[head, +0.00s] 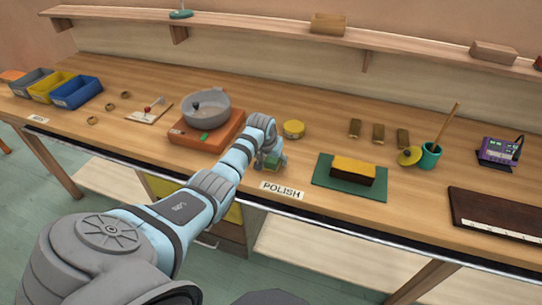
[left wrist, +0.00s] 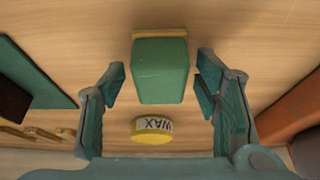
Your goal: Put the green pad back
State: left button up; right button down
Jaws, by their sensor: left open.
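The green pad (left wrist: 160,70) is a small green block with a thin tan edge, standing on the bench. In the left wrist view it lies between the two open fingers of my left gripper (left wrist: 160,88), with a gap on each side. In the head view the pad (head: 272,163) is partly hidden by my left gripper (head: 266,160), just behind the POLISH label (head: 282,190). A dark block with a yellow top (head: 353,170) sits on a flat green mat (head: 325,179) to the right. My right gripper is not in view.
A yellow WAX tin (head: 293,129) stands behind the gripper. An orange base (head: 190,136) with a grey bowl (head: 206,106) is close on the left. A green cup (head: 429,156) with a stick stands right of the mat. Bare bench lies between gripper and mat.

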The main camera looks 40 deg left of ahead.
pick_arm(q)
jog(key=shift+s+r, duration=0.1)
jog(key=shift+r, duration=0.4)
jog(key=p+v, duration=0.3)
jog(key=v, duration=0.8)
jog(key=shift+s, duration=0.1)
jog(key=shift+d, duration=0.1)
